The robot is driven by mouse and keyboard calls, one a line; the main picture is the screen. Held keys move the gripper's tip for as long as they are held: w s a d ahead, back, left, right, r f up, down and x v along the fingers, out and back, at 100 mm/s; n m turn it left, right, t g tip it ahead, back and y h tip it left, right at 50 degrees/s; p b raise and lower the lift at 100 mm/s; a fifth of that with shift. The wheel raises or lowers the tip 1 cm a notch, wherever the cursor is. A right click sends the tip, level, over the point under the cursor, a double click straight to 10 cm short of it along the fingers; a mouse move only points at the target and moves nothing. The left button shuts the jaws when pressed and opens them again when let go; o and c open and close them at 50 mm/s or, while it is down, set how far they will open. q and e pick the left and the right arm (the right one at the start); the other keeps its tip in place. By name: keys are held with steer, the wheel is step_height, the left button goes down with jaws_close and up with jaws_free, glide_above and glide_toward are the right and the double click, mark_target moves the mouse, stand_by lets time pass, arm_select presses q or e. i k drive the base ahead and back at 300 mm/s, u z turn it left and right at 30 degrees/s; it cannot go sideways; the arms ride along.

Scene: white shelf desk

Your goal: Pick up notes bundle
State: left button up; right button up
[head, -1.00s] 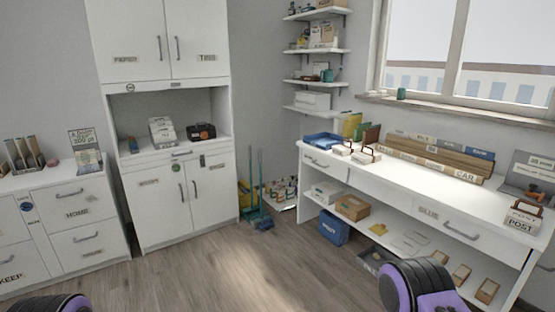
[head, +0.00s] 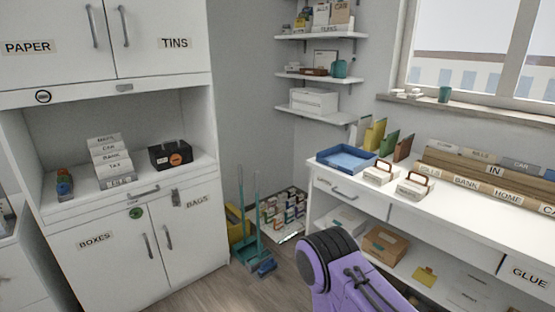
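No label that I can read says "notes", so I cannot tell for sure which thing is the notes bundle. A purple and black part of my arm rises at the bottom middle, in front of the desk. Neither gripper's fingers are in view.
Upright folders (head: 383,142) and a long wooden sorter (head: 480,181) stand along the desk's back. A cardboard box (head: 385,244) sits on the lower shelf. A broom (head: 258,215) and dustpan stand beside the cabinet (head: 130,245). Some floor is clear before the cabinet.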

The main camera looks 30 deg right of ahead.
mark_target(383, 172)
steer(key=z, duration=0.15)
steer(key=i, duration=1.5)
steer(key=z, duration=0.7)
steer(key=i, duration=0.8)
steer(key=z, duration=0.8)
